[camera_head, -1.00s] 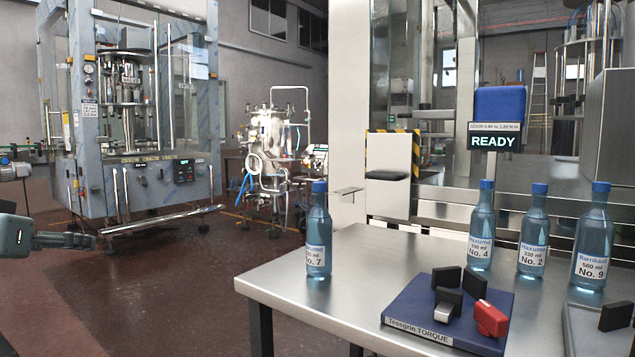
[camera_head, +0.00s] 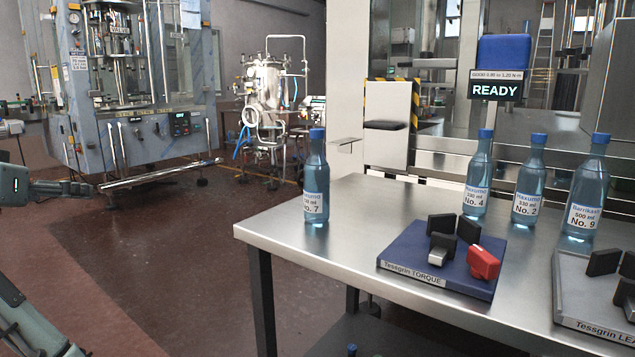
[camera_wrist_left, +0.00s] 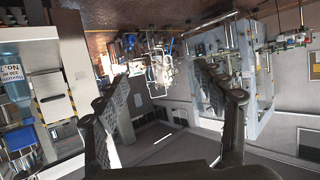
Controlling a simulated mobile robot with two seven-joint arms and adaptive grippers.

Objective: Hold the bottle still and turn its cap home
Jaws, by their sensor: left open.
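Bottle No. 7 (camera_head: 316,178) stands upright on the steel table (camera_head: 275,232) near its left end, with a blue cap (camera_head: 317,134) on top. Bottles No. 4 (camera_head: 477,178), No. 2 (camera_head: 530,184) and No. 9 (camera_head: 585,190) stand upright further right, also blue-capped. A navy torque fixture (camera_head: 405,252) has black jaw blocks (camera_head: 441,247) and a red part (camera_head: 484,263); no bottle is in it. My left gripper (camera_head: 84,188) is at the far left, clear of the table. Its fingers are spread and empty in the left wrist view (camera_wrist_left: 155,95). My right gripper is out of sight.
A grey fixture (camera_head: 585,310) with black blocks sits at the table's right front. A display (camera_head: 496,88) reads READY behind the table. The table's front left is clear.

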